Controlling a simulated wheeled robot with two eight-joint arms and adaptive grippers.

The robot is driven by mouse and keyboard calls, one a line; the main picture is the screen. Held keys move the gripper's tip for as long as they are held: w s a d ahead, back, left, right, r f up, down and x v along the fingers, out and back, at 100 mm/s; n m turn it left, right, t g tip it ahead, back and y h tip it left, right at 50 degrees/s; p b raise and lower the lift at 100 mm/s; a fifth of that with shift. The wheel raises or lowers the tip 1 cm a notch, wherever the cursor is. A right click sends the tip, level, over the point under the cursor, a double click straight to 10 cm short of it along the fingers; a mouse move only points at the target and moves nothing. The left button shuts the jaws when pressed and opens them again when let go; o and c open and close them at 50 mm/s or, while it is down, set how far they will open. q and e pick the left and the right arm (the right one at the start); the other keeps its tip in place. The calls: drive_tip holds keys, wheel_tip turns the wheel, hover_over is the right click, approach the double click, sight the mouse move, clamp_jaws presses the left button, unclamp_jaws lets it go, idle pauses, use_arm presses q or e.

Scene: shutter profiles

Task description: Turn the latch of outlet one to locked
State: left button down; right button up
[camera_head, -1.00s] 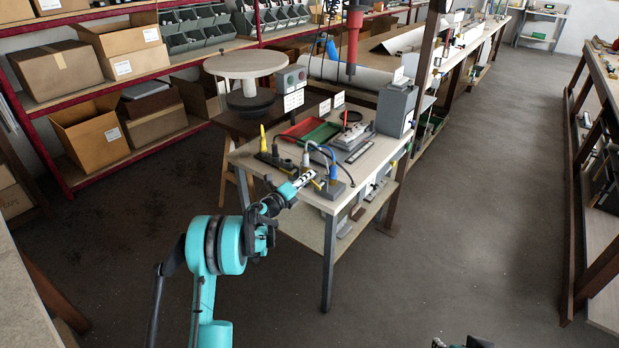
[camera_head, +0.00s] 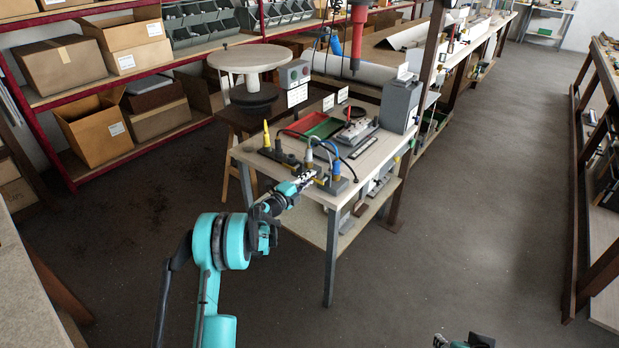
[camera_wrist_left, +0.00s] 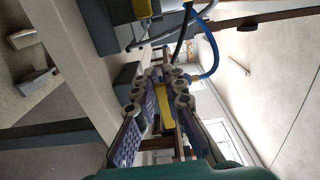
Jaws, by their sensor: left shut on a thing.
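The valve or connector block (camera_head: 334,184) sits at the near front edge of the small workbench, with a blue plug and cable (camera_head: 336,168) and a grey plug on top. My left gripper (camera_head: 310,175) is at the near left side of this block. In the left wrist view, its two padded fingers (camera_wrist_left: 163,100) are shut on a yellow piece (camera_wrist_left: 164,104), which looks like the latch. The fingers hide part of it, so its turn angle cannot be told. Only a small dark part of what looks like my right gripper (camera_head: 463,341) shows at the bottom edge.
A dark block with a yellow cone (camera_head: 267,136) stands behind left on the workbench (camera_head: 372,155). Red and green trays (camera_head: 318,126) and a grey box (camera_head: 400,105) are further back. Cables arch above the block. The floor to the right is clear.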

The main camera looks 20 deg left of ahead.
use_arm(q)
drive_tip(key=c, duration=1.6)
unclamp_jaws()
drive_tip(key=shift+o, duration=0.2)
drive_tip(key=v, duration=1.2)
